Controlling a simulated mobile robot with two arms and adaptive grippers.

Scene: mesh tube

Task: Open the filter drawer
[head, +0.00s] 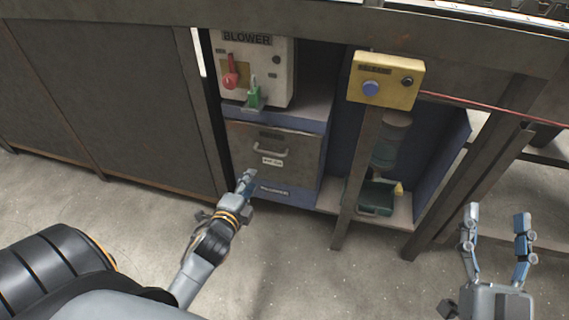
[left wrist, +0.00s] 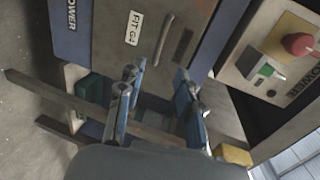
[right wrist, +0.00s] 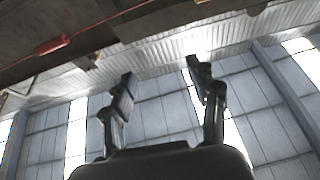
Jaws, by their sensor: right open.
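The filter drawer (head: 298,155) is a grey front with a pale bar handle (head: 270,151) and a small white label, set in the blue cabinet under the blower box. It looks shut. In the left wrist view the drawer front (left wrist: 187,20) and its handle (left wrist: 164,38) lie beyond the fingertips. My left gripper (head: 247,181) is just below and in front of the drawer, apart from the handle; its fingers (left wrist: 158,85) are spread with nothing between them. My right gripper (head: 496,215) is open and empty at the far right, away from the drawer; its fingers (right wrist: 160,75) point upward.
The blower box (head: 262,70) with a red switch and green lever sits above the drawer. A yellow box with a blue button (head: 400,85) stands on a post (head: 357,185) right of the drawer. A dark green container (head: 376,198) sits low behind it. The floor in front is clear.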

